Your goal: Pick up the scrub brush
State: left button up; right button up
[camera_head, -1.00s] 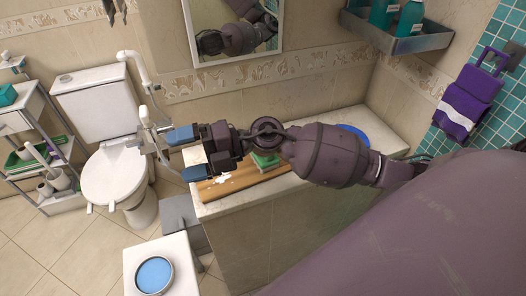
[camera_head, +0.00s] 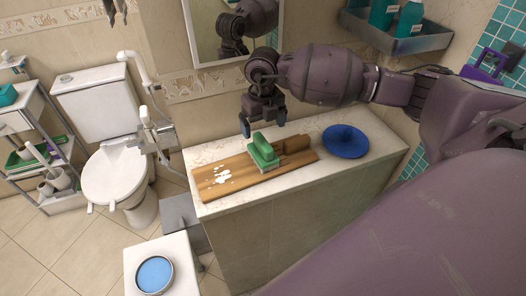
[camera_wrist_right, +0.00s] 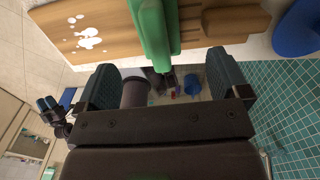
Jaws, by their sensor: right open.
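The scrub brush (camera_head: 263,148) has a green grip and a pale underside. It stands on a wooden board (camera_head: 212,186) on the counter. My right gripper (camera_head: 262,121) is open and empty, just above and behind the brush, apart from it. In the right wrist view the green brush (camera_wrist_right: 152,32) shows at the top, beyond the gap between the two fingers (camera_wrist_right: 162,88). A small dark gripper shape with blue tips (camera_wrist_right: 47,103) shows at the left of that view; it looks like my left gripper, its jaw state unclear.
White blobs (camera_head: 222,176) lie on the board, left of the brush. A brown block (camera_head: 293,144) sits at its right. A blue plate (camera_head: 345,142) is on the counter further right. A mirror (camera_head: 205,45) and a metal shelf (camera_head: 400,42) are on the wall behind.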

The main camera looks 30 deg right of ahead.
aim_at(263, 139)
notch_tip(263, 139, down, 4)
jog(key=shift+r, duration=0.1)
jog(key=shift+s+a+f+p, duration=0.15)
jog(key=shift+f+p, duration=0.2)
jog(key=shift+f, duration=1)
jog(key=shift+s+a+f+p, duration=0.1)
jog(key=shift+f+p, duration=0.25)
jog(key=shift+f, duration=0.95)
jog(key=c, duration=1.1)
